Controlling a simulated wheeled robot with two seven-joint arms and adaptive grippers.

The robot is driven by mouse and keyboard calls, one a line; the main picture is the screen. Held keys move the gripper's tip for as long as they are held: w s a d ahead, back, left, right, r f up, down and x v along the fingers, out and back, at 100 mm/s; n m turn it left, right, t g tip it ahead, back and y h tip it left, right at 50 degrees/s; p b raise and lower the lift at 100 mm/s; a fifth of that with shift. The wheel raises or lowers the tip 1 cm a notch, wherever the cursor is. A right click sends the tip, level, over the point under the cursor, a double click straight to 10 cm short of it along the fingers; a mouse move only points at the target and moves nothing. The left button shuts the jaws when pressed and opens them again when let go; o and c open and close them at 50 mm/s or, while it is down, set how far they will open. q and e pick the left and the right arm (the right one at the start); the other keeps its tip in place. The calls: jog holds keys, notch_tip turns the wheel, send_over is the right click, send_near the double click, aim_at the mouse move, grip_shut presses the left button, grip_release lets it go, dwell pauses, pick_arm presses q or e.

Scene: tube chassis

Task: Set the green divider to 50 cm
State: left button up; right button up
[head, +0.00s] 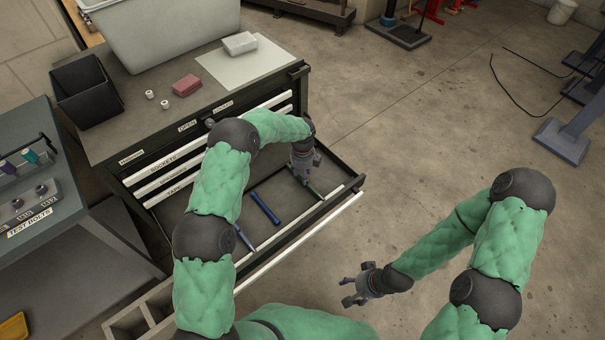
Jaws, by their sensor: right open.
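The open drawer (283,221) of the dark cabinet holds slim dividers. The green divider (315,191) is near the drawer's right end, mostly hidden under my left gripper (308,177). That gripper points down at it; its fingertips are too small to show whether they grip it. My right gripper (354,291) is open and empty, over the floor in front of the drawer. No centimetre marks are readable.
The cabinet top carries a grey bin (165,30), a black bin (88,92), a red block (186,85) and a pale block (239,43). A test-bolts bench (60,235) stands left.

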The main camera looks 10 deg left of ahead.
pick_arm(q)
notch_tip(320, 180, up, 12)
dwell(0.5)
dwell(0.4)
